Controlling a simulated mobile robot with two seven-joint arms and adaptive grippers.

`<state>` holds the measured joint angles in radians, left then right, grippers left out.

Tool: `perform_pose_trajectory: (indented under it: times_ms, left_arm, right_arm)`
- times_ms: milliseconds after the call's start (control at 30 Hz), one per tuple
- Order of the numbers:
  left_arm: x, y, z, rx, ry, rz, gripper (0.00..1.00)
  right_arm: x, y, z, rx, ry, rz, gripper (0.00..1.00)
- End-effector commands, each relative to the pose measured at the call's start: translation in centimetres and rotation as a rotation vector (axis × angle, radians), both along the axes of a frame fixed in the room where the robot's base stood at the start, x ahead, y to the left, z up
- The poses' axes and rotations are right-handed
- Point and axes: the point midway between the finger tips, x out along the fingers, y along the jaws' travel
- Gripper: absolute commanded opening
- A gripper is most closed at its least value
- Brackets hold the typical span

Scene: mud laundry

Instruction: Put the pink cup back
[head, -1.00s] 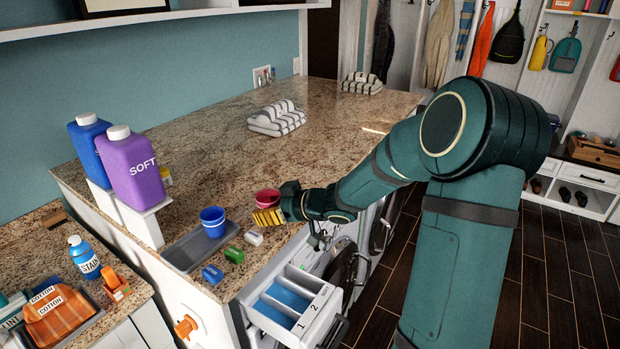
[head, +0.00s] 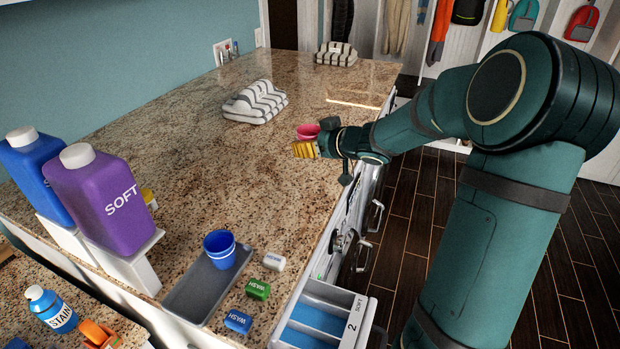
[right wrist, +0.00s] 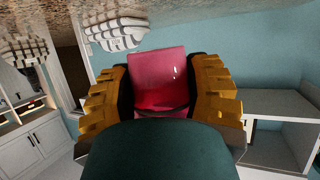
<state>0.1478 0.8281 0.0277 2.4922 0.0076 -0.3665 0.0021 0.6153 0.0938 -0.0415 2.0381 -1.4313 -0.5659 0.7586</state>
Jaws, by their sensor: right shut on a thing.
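The pink cup (head: 307,131) is in my right gripper (head: 304,149), over the right part of the granite counter in the head view. In the right wrist view the pink cup (right wrist: 158,80) sits between the two yellow fingers of my right gripper (right wrist: 160,95), which are shut on it. A dark part of my gripper hides the cup's lower end in that view. A blue cup (head: 219,248) stands on a grey tray (head: 193,291) at the near end of the counter. My left gripper is not in view.
White, green (head: 258,289) and blue small blocks lie beside the tray. Purple (head: 103,200) and blue bottles stand on white stands at left. Folded striped towels (head: 255,102) lie farther back. An open drawer (head: 322,317) juts out at the front. The counter's middle is clear.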

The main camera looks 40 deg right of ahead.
Motion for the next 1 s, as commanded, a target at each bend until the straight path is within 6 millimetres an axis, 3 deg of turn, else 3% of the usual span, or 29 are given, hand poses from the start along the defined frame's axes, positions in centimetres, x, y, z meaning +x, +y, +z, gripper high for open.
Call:
perform_pose_trajectory:
  times_ms: [300, 467, 700, 1000]
  left_arm:
    - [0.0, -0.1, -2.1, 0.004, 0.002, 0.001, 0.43]
    - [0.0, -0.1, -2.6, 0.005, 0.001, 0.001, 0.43]
    - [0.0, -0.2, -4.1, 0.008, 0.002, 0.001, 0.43]
    - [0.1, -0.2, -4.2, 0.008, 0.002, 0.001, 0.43]
  right_arm:
    - [0.0, -0.2, -4.3, 0.002, 0.002, -0.005, 0.25]
    - [0.0, -0.1, -5.4, 0.001, 0.000, -0.004, 0.25]
    - [0.0, -0.1, -9.1, 0.002, 0.002, -0.004, 0.25]
    - [0.0, -0.1, -9.9, -0.001, -0.001, -0.004, 0.25]
